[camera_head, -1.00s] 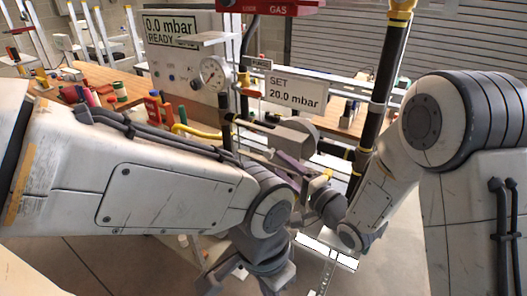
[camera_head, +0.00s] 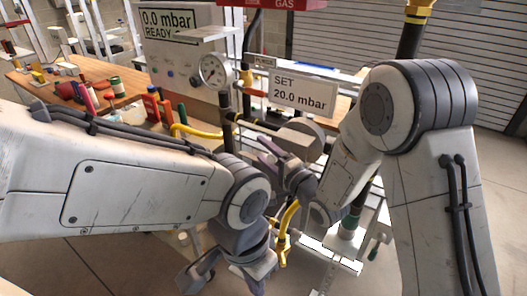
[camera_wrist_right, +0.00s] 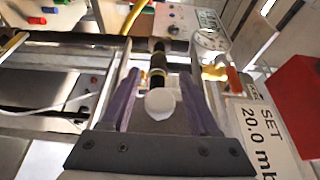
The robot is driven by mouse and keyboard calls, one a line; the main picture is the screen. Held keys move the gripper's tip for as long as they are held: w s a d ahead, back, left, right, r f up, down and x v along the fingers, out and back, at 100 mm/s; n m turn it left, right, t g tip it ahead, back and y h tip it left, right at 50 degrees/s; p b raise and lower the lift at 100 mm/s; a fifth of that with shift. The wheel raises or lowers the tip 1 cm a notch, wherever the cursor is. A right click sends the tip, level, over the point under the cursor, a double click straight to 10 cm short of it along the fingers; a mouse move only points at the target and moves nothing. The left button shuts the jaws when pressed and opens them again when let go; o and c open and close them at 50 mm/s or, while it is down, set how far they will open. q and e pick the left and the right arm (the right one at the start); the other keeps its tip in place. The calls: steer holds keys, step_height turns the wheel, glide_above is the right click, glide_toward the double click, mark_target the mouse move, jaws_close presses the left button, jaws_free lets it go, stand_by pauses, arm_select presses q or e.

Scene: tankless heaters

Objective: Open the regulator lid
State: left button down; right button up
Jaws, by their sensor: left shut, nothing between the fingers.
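The regulator (camera_head: 302,138) shows in the head view as a grey round body on a pipe, right of the gauge. My right gripper (camera_head: 268,152) is just below and left of it, its fingers pointing up. In the right wrist view, the purple fingers of this gripper (camera_wrist_right: 160,100) are spread wide on both sides of a pale round cap (camera_wrist_right: 160,104), with visible gaps. I cannot tell whether that cap is the lid. My left gripper (camera_head: 228,272) is low in the head view, shut and empty, well below the regulator and partly behind its own wrist.
A SET 20.0 mbar sign (camera_head: 303,91) stands close behind the regulator. A pressure gauge (camera_head: 214,71) and a 0.0 mbar panel (camera_head: 170,27) are to the left. A yellow hose (camera_head: 195,131) runs low. A red box (camera_wrist_right: 297,105) is at the wrist view's right.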

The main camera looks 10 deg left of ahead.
jaws_close()
stand_by(1.3)
